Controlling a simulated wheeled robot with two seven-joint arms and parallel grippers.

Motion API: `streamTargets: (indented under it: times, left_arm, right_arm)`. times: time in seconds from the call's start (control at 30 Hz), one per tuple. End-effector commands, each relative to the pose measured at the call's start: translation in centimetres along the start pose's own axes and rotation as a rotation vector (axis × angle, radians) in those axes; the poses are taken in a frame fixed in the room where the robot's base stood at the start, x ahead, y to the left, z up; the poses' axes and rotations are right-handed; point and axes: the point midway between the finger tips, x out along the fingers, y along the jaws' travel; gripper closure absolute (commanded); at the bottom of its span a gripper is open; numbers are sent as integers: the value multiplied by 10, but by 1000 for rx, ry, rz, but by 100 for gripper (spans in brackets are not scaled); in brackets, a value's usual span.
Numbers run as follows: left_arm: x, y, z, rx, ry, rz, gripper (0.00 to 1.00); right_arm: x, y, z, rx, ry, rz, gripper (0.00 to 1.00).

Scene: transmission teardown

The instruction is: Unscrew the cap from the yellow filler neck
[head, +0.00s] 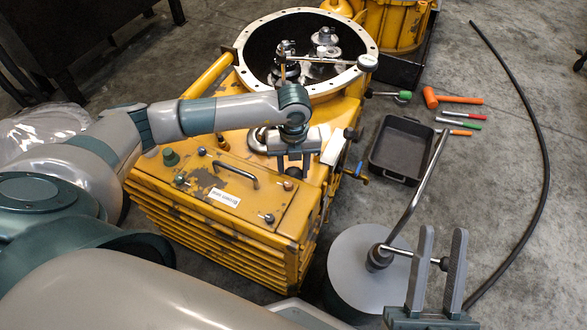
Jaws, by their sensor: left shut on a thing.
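The yellow transmission housing (225,215) stands at the centre. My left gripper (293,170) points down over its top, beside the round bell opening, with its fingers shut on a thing. That thing sits where the cap and filler neck would be, but the gripper hides it, so I cannot make out the cap or the yellow neck clearly. I cannot tell whether the cap is still seated on the neck. My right gripper (437,270) is open and empty at the lower right, fingers pointing up, apart from the housing.
The bell opening (256,35) holds metal gears and a gauge on an arm. A black tray (393,164) and an orange mallet (458,99) lie on the floor at right. A grey round stand (350,255) with a bent metal rod is near my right gripper. A black hose curves at right.

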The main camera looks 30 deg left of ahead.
Motion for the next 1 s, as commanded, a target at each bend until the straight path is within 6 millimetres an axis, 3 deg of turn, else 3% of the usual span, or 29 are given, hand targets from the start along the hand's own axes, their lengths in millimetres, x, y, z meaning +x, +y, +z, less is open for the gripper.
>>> streamTargets:
  times: [0.07,0.1,1.0]
  left_arm:
    - [0,0,0,0,-1,-1,92]
    - [0,0,0,0,-1,-1,96]
    - [-39,0,0,0,0,-1,96]
  right_arm:
    - [0,0,0,0,-1,0,69]
    - [0,0,1,-1,-2,1,69]
    - [18,-2,-26,-1,-1,0,69]
